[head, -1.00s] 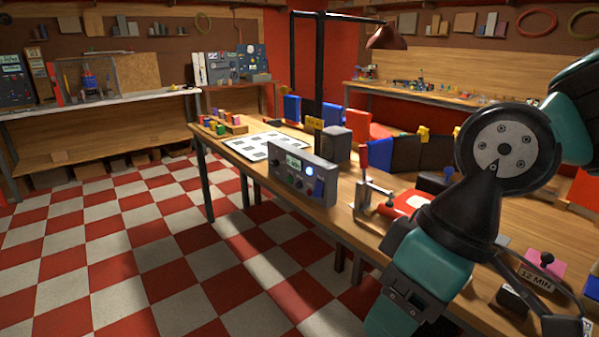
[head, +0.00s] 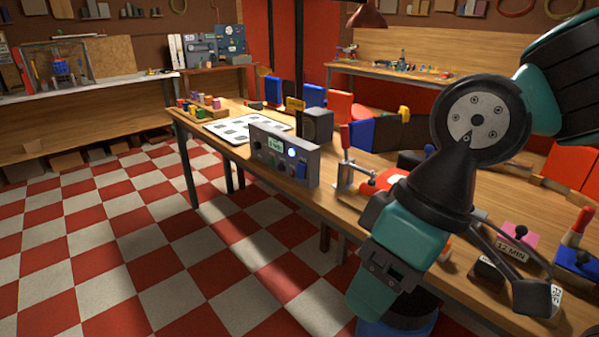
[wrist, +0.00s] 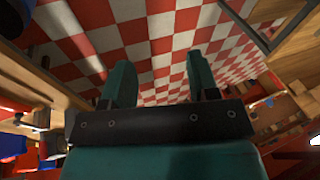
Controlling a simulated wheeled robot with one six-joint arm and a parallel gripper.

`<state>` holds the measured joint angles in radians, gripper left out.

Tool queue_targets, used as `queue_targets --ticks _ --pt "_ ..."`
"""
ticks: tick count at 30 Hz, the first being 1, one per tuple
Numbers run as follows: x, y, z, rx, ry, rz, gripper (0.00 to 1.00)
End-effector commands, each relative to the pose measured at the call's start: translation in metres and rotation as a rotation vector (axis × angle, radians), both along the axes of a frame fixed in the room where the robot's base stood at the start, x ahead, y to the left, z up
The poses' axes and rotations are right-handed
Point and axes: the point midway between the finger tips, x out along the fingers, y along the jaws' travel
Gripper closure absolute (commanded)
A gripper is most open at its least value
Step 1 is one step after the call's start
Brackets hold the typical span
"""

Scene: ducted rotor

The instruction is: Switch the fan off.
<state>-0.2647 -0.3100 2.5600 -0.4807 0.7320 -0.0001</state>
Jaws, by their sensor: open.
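A grey control box (head: 262,160) stands on the wooden workbench in the head view. I cannot make out a ducted rotor, nor tell whether the box belongs to the fan. My gripper (wrist: 160,75) is open in the wrist view, with only checkered floor between its fingers. In the head view my arm covers the right part of the bench, and the gripper's fingers cannot be made out.
A dark box (head: 317,124) stands behind the control box. A red-handled clamp (head: 346,160) is just right of it. A white sheet (head: 243,128) and coloured blocks lie at the bench's far left. The checkered floor (head: 130,240) left of the bench is clear.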

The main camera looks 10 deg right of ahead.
Motion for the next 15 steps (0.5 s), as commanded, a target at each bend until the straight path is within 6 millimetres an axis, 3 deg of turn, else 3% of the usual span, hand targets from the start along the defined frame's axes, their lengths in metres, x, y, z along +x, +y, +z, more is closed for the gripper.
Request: queue_targets --ticks 1,7,15 --pt "0.0000 0.0000 0.0000 0.000 0.000 0.000 0.56" --pt "0.0000 0.0000 0.0000 0.000 0.000 0.000 1.00" --pt "0.0000 0.0000 0.0000 0.000 0.000 0.000 1.00"
